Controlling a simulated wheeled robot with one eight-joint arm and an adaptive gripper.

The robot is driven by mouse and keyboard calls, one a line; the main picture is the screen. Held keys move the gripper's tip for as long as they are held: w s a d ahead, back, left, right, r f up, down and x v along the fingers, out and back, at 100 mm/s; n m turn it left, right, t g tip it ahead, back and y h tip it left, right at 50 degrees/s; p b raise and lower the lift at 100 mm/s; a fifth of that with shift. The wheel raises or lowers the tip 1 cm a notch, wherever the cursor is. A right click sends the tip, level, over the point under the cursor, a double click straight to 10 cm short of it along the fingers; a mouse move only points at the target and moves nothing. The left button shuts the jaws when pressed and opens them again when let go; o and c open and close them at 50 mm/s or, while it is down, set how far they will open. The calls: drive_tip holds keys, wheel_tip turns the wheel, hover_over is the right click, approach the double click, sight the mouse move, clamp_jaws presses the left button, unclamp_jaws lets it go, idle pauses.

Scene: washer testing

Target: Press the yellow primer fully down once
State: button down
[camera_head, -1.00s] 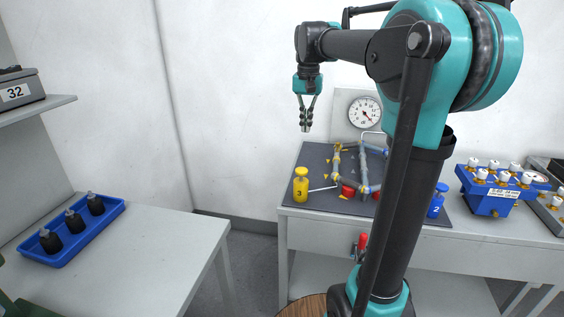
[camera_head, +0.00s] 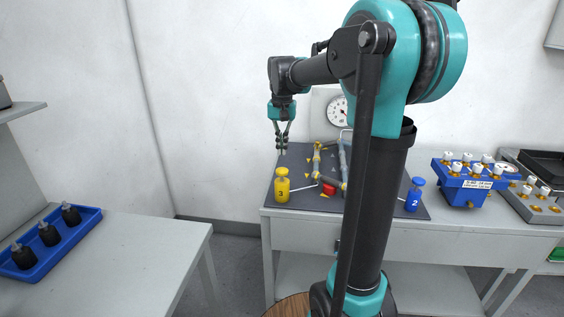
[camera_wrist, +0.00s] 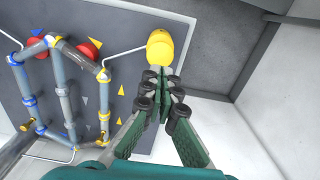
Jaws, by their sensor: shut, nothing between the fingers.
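The yellow primer (camera_head: 282,187) is a small bottle-like pump marked 3, standing upright at the front left of the dark mat on the bench. Its rounded yellow top (camera_wrist: 160,46) shows in the wrist view, just beyond my fingertips. My gripper (camera_head: 282,148) points down above the primer in the head view, with a clear gap between them. In the wrist view my gripper (camera_wrist: 164,82) has its fingers together and nothing between them. The primer's lower body is hidden from the wrist camera by its top.
A pipe assembly (camera_head: 318,160) with red knobs stands right of the primer. A thin rod runs from it toward the primer. A blue pump (camera_head: 413,195) marked 2 and a blue valve block (camera_head: 468,183) stand further right. A gauge (camera_head: 338,111) is behind.

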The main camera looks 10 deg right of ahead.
sight(282, 169)
drive_tip(key=shift+f, duration=2.75)
drive_tip(key=shift+f, duration=1.4)
drive_tip(key=shift+r, duration=0.1)
wheel_tip(282, 169, up, 14)
